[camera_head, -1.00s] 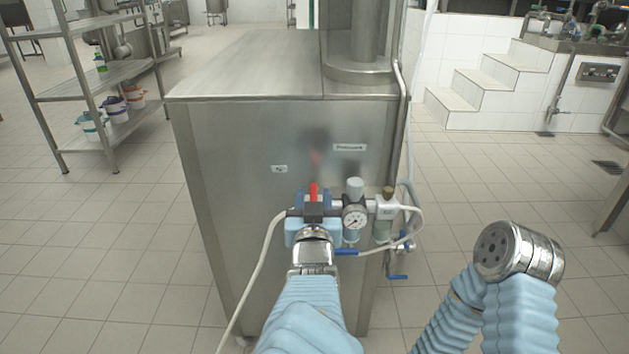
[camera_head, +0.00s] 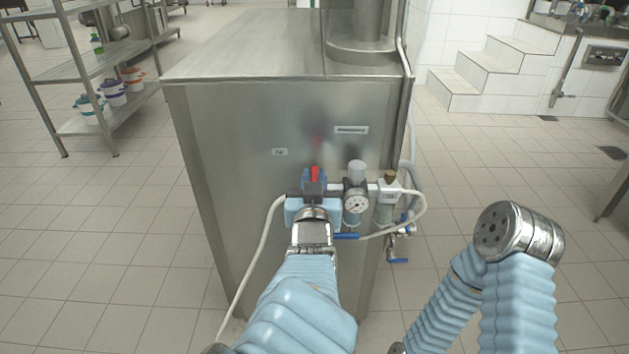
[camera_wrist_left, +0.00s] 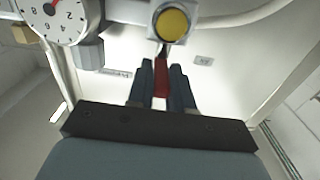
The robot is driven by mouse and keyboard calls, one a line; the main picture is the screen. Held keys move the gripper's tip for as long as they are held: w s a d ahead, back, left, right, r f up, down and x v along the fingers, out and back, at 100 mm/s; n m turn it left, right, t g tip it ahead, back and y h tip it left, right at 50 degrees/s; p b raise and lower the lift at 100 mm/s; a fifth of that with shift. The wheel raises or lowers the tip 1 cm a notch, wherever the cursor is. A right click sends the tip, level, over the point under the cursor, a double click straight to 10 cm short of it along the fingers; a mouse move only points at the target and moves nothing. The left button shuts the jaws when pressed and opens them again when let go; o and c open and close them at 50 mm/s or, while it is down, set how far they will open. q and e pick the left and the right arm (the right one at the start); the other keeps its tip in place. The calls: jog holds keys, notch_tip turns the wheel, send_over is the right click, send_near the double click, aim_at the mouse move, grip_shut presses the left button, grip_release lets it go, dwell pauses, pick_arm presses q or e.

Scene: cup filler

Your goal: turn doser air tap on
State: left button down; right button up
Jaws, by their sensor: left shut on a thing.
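The doser air tap has a red handle (camera_head: 315,175) on the air unit on the front of the steel cabinet. The handle stands upright in the head view. My left gripper (camera_head: 314,182) is shut on it, with a blue finger on each side. In the left wrist view the red handle (camera_wrist_left: 162,82) lies between the dark blue fingers of the left gripper (camera_wrist_left: 162,75). The valve body behind the hand is mostly hidden. My right arm shows at the lower right, but its gripper is out of view.
A white hose (camera_head: 262,250) hangs at the left. The steel cabinet (camera_head: 240,130) stands close behind the tap. A shelf rack (camera_head: 95,65) is at the left and white steps (camera_head: 490,75) are at the right.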

pick_arm(q)
jog(key=shift+a+f+m+h+b, duration=0.2)
jog(key=shift+a+m+h+b, duration=0.1)
jog(key=shift+m+h+b, duration=0.45)
pick_arm(e)
notch_tip(320, 180, down, 8)
jog(key=d+b, duration=0.2)
jog(key=b, duration=0.5)
pick_arm(q)
jog(key=shift+w+a+r+m+g+h+p, duration=0.1)
jog(key=shift+w+a+m+g+h+p, duration=0.45)
jog(key=shift+m+g+h+p, duration=1.95)
jog(key=shift+w+a+r+m+g+h+p, duration=0.1)
jog(key=shift+w+a+m+g+h+p, duration=0.5)
jog(key=shift+m+g+h+p, duration=1.85)
jog(key=shift+w+a+r+m+g+h+p, duration=0.1)
jog(key=shift+w+a+m+g+h+p, duration=0.85)
jog(key=shift+m+g+h, duration=2.65)
pick_arm(e)
notch_tip(320, 180, up, 12)
jog(key=a, duration=0.2)
jog(key=shift+p, duration=0.4)
pick_arm(q)
jog(key=shift+s+d+n+g+y, duration=0.3)
jog(key=shift+d+g+y, duration=0.2)
jog(key=shift+d+g, duration=0.15)
pick_arm(e)
jog(key=shift+a, duration=0.1)
